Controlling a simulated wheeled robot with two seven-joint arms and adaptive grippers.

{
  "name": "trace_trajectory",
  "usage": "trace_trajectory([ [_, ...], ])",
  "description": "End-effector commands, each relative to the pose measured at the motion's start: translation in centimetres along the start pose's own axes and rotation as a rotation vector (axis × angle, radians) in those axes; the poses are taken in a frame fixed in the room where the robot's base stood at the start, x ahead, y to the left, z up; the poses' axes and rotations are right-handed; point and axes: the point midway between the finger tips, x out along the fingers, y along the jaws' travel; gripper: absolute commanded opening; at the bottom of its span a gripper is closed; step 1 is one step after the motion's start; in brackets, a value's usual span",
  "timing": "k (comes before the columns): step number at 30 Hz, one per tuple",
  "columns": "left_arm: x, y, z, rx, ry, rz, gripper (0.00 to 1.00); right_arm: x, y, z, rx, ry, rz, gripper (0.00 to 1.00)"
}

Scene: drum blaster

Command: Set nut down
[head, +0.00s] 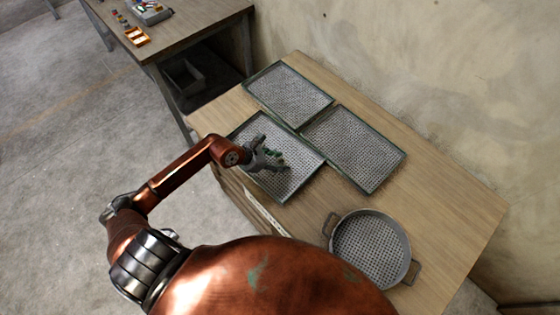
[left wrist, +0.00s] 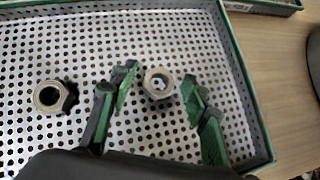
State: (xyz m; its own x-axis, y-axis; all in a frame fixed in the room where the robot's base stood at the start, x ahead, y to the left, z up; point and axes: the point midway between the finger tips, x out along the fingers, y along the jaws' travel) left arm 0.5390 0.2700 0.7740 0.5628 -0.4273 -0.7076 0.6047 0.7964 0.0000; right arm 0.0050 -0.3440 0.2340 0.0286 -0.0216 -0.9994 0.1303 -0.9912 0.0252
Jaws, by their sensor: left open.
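My left gripper (head: 268,160) is over the near-left perforated tray (head: 303,183) in the head view. In the left wrist view the left gripper (left wrist: 160,78) has its two green-padded fingers spread apart. A metal nut (left wrist: 158,83) sits between the fingertips, with a gap to the right finger. It is close to the left fingertip, and I cannot tell whether they touch. A second nut (left wrist: 50,96) lies on the tray to the left, clear of the fingers. In the head view the gripper and the small scale hide the nuts' detail. My right gripper is not in view.
Two more perforated trays, one at the back (head: 288,95) and one at the right (head: 353,150), adjoin on the wooden table (head: 455,205). A round perforated pan (head: 371,250) stands near the front. Another table (head: 190,22) with small items is at upper left. The table's right part is bare.

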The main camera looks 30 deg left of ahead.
Motion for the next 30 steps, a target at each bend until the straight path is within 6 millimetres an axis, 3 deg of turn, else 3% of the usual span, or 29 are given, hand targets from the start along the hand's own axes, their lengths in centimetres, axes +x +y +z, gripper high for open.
trace_trajectory([
  [5,-0.4,0.0,0.3,0.0,-0.001,0.001,0.43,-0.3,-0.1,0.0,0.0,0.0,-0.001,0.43],
  [8,-1.7,0.1,0.2,0.001,0.0,0.002,0.43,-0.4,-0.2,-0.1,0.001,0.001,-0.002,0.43],
  [21,-10.3,0.0,0.2,0.001,0.002,0.002,0.43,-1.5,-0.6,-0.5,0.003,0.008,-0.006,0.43],
  [30,-12.2,0.0,0.2,0.0,-0.001,0.0,0.43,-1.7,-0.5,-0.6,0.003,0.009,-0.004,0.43],
])
